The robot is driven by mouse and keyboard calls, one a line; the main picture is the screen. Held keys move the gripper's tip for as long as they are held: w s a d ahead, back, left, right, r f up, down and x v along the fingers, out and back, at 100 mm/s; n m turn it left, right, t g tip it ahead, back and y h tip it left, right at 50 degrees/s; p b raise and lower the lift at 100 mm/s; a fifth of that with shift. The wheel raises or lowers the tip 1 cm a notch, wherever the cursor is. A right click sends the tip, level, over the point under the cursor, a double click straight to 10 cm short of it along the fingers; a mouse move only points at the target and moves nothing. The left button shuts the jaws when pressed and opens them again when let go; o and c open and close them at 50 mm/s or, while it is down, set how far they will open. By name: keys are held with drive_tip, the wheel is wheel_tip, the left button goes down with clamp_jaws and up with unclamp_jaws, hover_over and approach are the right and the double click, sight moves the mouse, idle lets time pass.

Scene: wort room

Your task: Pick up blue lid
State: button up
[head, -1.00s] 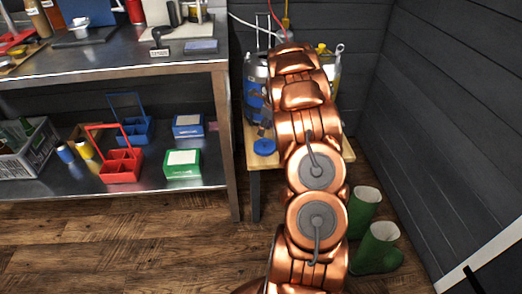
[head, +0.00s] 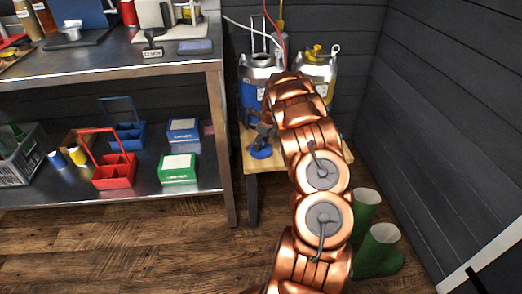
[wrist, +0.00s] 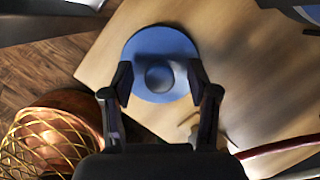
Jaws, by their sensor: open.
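The blue lid (wrist: 160,45) is a round disc with a raised round knob in its middle. It lies flat on the wooden table (wrist: 240,60), near the table's edge. In the head view the lid (head: 260,153) is at the front left of the tabletop, partly covered by my gripper. My gripper (wrist: 160,85) is open in the wrist view. Its two fingers stand on either side of the knob, above the lid, with a gap on both sides. In the head view my gripper (head: 262,140) is small and dark over the lid. I cannot tell how high the fingertips are.
A steel shelf (head: 225,130) is close on the left. Green boots (head: 378,250) stand on the floor at right.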

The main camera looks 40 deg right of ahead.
drive_tip(key=shift+f, duration=0.15)
drive_tip(key=shift+c, duration=0.4)
clamp_jaws()
